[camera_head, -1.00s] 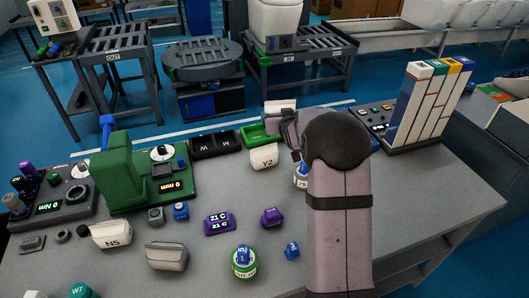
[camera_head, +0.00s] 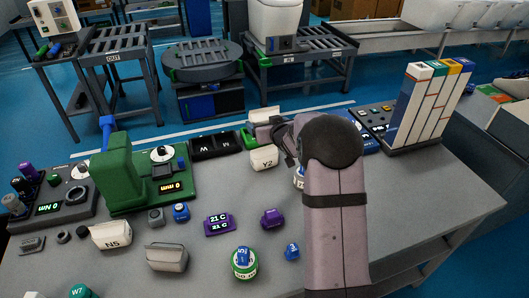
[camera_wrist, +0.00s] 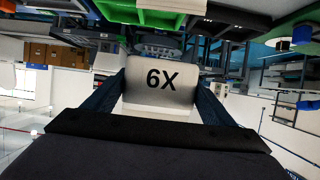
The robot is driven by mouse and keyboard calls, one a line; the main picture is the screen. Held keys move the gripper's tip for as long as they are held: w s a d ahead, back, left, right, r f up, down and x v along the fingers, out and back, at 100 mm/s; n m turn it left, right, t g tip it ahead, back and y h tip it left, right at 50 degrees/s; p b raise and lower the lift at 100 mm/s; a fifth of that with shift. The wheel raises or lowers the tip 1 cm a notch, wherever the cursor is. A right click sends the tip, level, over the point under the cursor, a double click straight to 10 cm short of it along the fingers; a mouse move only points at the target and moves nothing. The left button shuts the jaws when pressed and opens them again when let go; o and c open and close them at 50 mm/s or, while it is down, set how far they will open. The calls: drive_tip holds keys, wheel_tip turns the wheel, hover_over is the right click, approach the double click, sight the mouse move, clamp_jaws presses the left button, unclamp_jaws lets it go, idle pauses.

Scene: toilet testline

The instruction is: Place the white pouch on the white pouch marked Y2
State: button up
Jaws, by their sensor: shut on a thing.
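A white pouch (camera_wrist: 162,82) is held between the two fingers of my gripper (camera_wrist: 162,100) in the wrist view. Its black marking reads as 6X there, though that view looks upside down, so it may be X9. In the head view the held pouch (camera_head: 264,114) shows just behind and above my gripper (camera_head: 268,130), partly hidden by it. The white pouch marked Y2 (camera_head: 264,159) stands on the table just in front of and below my gripper. The held pouch is apart from it. My wrist and forearm hide part of the table on the right.
A green press (camera_head: 130,170) stands left. Pouch N5 (camera_head: 111,236) and a grey-white pouch (camera_head: 166,257) are at the front left. A color-topped rack (camera_head: 428,105) is at the right.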

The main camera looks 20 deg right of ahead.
sight(265, 154)
drive_tip(key=shift+f+p, duration=0.8)
drive_tip(key=shift+f, duration=4.2)
drive_tip(key=shift+f, duration=0.15)
drive_tip(key=o, duration=1.1)
drive_tip(key=shift+c, duration=0.2)
drive_tip(key=shift+r, duration=0.2)
drive_tip(key=b+v, duration=0.2)
drive_tip(key=v, duration=1)
